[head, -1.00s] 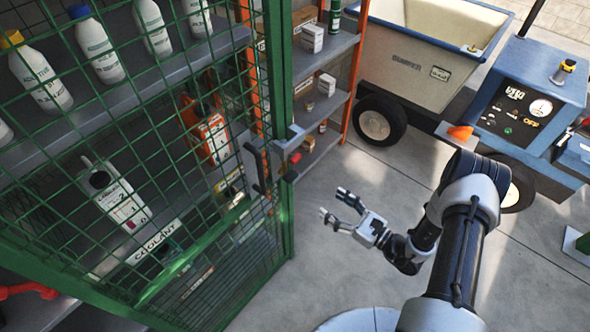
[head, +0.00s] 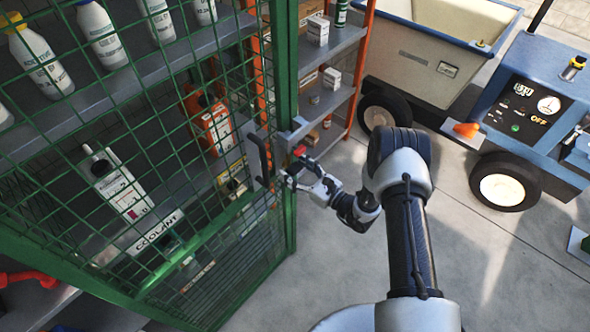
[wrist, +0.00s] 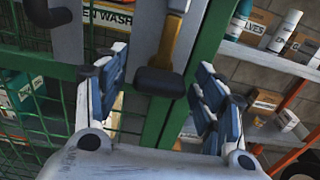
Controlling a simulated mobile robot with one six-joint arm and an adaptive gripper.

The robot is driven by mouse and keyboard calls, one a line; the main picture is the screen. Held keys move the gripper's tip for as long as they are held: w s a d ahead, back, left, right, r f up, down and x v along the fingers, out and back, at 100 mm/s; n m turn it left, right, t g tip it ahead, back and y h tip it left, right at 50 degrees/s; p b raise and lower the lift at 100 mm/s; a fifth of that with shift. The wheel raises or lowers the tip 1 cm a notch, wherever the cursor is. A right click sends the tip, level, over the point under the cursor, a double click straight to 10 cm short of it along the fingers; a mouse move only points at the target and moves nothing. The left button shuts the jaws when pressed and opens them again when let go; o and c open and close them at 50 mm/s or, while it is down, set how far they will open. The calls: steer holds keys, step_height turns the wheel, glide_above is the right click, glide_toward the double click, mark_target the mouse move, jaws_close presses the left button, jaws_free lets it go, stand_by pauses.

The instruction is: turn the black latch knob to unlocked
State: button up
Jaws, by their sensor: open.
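In the wrist view the black latch knob (wrist: 160,82) sits at the lower end of a yellow lever (wrist: 172,38) on a grey latch plate. The lever hangs nearly straight down, slightly tilted. My gripper (wrist: 158,98) is open, with one finger on each side of the knob and clear gaps between. In the head view my gripper (head: 288,178) is at the door's right edge, by the grey latch housing (head: 292,133). The knob cannot be made out clearly there.
The green mesh door (head: 130,150) fills the left, with bottles and cans behind it. A black pull handle (head: 258,160) stands left of the latch. Orange-framed shelves (head: 335,60) are behind the gripper. A blue cart (head: 530,110) stands at right. The floor between is clear.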

steer(key=shift+w+a, duration=0.15)
steer(key=shift+a, duration=0.05)
steer(key=c, duration=1.1)
